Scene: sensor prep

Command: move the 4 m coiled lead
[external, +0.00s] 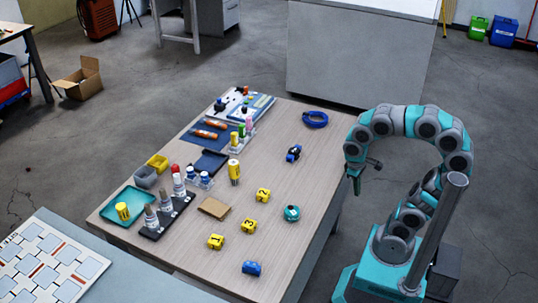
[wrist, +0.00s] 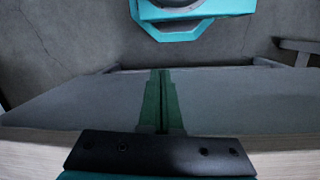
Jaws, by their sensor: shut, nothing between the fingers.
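A blue coiled lead (external: 315,120) lies flat near the far right corner of the wooden table (external: 320,165) in the external view. Its length marking is too small to read. My gripper (external: 356,188) hangs just off the table's right edge, pointing down, nearer the camera than the coil and well apart from it. In the wrist view my gripper's green fingers (wrist: 161,100) are together with nothing between them. The coil does not show in the wrist view.
A blue-and-black item (external: 293,154) and a round teal item (external: 291,214) lie on the table's right side. Several numbered yellow blocks (external: 248,225) lie nearer the front. Bottles and trays, including a teal tray (external: 108,211), crowd the left. Bare wood surrounds the coil.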

